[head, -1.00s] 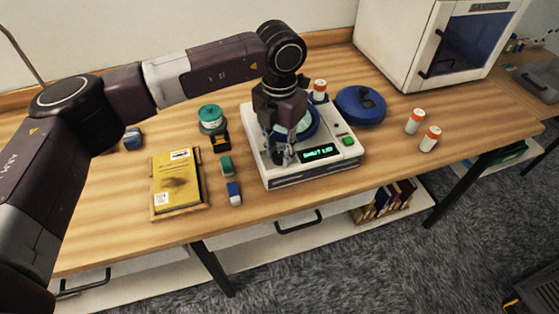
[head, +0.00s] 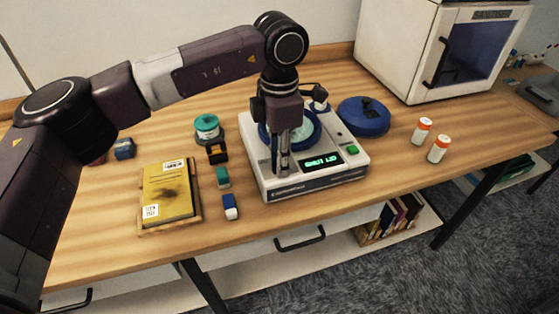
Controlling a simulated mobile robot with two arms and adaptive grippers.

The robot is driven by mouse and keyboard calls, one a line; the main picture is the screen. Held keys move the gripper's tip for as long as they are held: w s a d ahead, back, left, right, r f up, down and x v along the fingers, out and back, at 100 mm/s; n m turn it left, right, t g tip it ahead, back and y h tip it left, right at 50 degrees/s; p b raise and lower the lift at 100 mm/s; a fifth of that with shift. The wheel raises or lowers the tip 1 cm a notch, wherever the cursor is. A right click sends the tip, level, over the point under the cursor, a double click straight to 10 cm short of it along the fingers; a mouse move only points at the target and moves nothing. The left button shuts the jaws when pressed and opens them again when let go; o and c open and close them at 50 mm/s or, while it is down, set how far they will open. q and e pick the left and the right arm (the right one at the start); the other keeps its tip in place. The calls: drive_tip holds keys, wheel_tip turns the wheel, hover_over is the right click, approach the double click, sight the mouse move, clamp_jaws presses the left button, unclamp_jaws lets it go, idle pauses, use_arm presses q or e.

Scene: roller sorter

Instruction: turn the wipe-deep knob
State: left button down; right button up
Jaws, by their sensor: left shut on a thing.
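The white machine (head: 318,185) stands on the wooden table, with a blue-rimmed round bowl (head: 311,133) in its top. Its display (head: 321,162) shows green text that reads like "SHUT LID". My left gripper (head: 283,168) reaches straight down at the front left of the machine's top, left of the display. It is shut on the wipe-deep knob, which the fingers largely hide. The knob's setting cannot be read. A green button (head: 352,150) sits right of the display. My right gripper is not in view.
A blue lid (head: 363,117) lies right of the machine. A yellow book (head: 168,190), a teal-topped container (head: 207,127) and small blocks (head: 230,207) are at left. A white cabinet (head: 425,60) stands at the back right.

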use_arm(q)
drive_tip(key=shift+r, duration=0.1)
idle(0.3)
drive_tip(key=c, duration=1.6)
unclamp_jaws()
wheel_tip(320, 180, up, 12)
